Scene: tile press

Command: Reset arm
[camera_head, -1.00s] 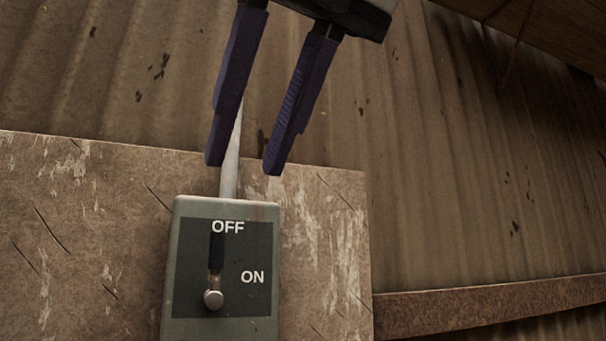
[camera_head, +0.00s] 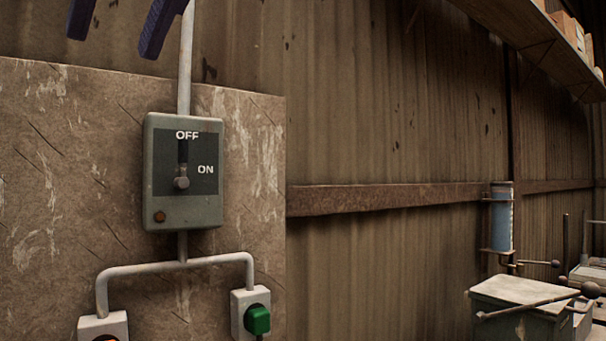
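My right gripper (camera_head: 122,28) shows at the top left of the head view, cut off by the upper edge. Its two dark purple fingers are spread apart with nothing between them. It is above and left of the grey switch box (camera_head: 158,215), apart from it. The switch lever (camera_head: 182,182) points down, at the lower end of its slot, near the ON label. My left gripper is not in view.
The box sits on a worn wall panel (camera_head: 60,220), with a conduit (camera_head: 184,60) above. At right are a blue cylinder (camera_head: 501,222), a machine with levers (camera_head: 520,290) and a high shelf (camera_head: 540,40).

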